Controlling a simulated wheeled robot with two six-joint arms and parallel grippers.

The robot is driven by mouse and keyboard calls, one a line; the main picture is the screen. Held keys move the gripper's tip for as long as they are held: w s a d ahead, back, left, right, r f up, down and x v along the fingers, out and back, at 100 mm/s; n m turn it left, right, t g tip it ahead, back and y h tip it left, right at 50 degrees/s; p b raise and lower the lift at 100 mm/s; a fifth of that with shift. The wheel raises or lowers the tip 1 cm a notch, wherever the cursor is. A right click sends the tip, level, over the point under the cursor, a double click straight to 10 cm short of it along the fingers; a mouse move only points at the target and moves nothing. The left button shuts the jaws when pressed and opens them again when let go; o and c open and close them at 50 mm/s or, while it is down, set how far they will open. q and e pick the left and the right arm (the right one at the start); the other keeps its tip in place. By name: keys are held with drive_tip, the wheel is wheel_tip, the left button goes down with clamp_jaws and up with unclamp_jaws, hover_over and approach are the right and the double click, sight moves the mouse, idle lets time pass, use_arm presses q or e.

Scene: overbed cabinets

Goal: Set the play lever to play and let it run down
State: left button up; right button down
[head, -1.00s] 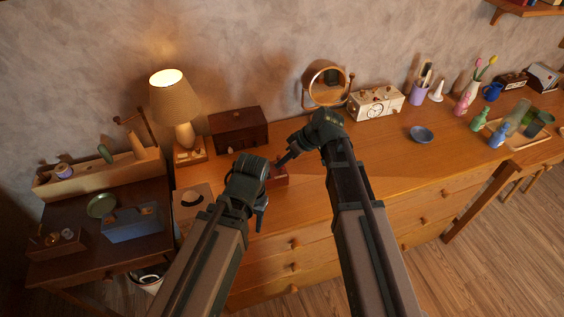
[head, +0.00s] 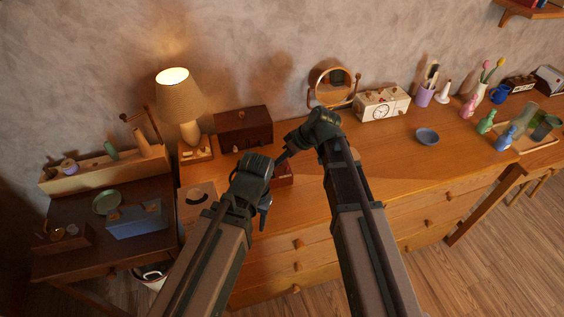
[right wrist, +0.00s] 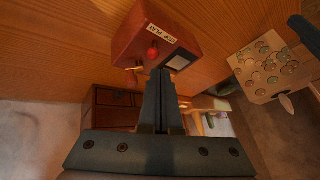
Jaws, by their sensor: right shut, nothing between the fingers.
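The small red music box (head: 284,178) stands on the wooden dresser top, partly hidden by my arms in the head view. In the right wrist view the red box (right wrist: 135,38) shows a pale label reading "STOP PLAY" (right wrist: 161,33), a red-knobbed lever (right wrist: 152,52), a pale square (right wrist: 178,63) and a brass part at its side. I cannot tell which word the lever is set at. My right gripper (head: 282,158) is shut and empty, its tips (right wrist: 161,72) close to the lever knob; contact is unclear. My left gripper (head: 264,207) is beside the box, its jaws unclear.
A dark wooden chest (head: 243,128) and a lamp (head: 181,105) stand behind to the left. A round mirror (head: 332,87), a cream clock box (head: 382,106) and a blue bowl (head: 427,136) are to the right. The dresser top between box and bowl is clear.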

use_arm(q)
drive_tip(key=shift+r+p, duration=0.45)
drive_tip(key=shift+r, duration=0.15)
use_arm(e)
drive_tip(key=shift+w+a+r, duration=0.3)
drive_tip(key=shift+w+a, duration=0.15)
drive_tip(key=shift+w, duration=0.1)
drive_tip(key=shift+w+a+r, duration=0.3)
drive_tip(key=shift+w+a, duration=0.15)
drive_tip(key=shift+w, duration=0.05)
use_arm(q)
wheel_tip(320, 180, up, 6)
drive_tip(key=p, duration=0.6)
use_arm(e)
drive_tip(key=s+d+r, duration=0.1)
drive_tip(key=d+r, duration=0.5)
drive_tip(key=d, duration=0.1)
drive_tip(key=shift+d, duration=0.25)
use_arm(q)
drive_tip(key=shift+w+a+r, duration=0.1)
use_arm(e)
drive_tip(key=shift+s+r, duration=0.1)
drive_tip(key=shift+s, duration=0.1)
